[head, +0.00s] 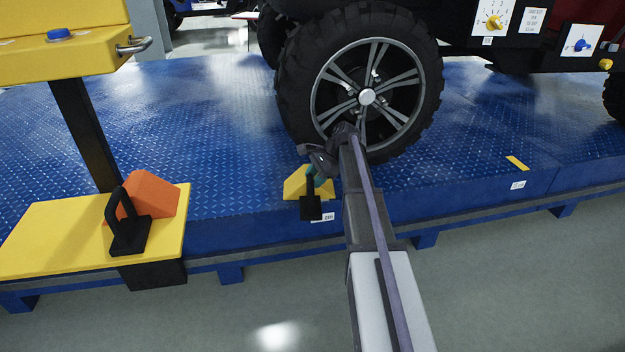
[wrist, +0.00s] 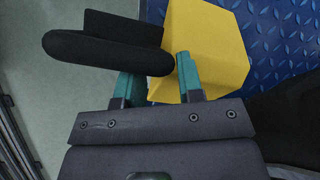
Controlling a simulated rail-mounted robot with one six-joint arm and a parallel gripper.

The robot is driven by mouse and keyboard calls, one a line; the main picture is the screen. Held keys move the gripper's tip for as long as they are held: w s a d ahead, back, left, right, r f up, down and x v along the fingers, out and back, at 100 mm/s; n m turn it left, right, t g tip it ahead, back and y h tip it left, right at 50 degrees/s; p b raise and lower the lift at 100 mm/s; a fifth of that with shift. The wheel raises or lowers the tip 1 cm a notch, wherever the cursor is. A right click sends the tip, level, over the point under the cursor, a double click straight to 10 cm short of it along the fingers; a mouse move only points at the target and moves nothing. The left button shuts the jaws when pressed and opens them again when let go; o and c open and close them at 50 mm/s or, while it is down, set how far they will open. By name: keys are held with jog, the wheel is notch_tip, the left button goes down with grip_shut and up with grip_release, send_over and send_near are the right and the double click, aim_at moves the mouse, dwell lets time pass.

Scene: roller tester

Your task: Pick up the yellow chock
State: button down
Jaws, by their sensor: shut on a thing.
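The yellow chock (head: 294,186) is at the front edge of the blue platform, left of the big wheel. It has a black handle (head: 311,200) on its near side. My gripper (head: 312,172) reaches it from the right. In the wrist view, the teal fingers of my gripper (wrist: 158,82) are shut on the black handle (wrist: 105,50), one on each side of it. The yellow body of the chock (wrist: 210,50) is just beyond. I cannot tell whether the chock rests on the platform or is lifted.
An orange chock (head: 150,193) with a black handle sits on a yellow shelf (head: 50,235) at the left. The vehicle's wheel (head: 367,97) stands close on the blue platform (head: 200,120). Grey floor (head: 500,290) lies in front.

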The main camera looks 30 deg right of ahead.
jog(key=shift+r+p, duration=0.45)
jog(key=shift+r, duration=0.1)
jog(key=s+a, duration=0.4)
jog(key=s, duration=1.3)
jog(key=shift+s+a, duration=0.2)
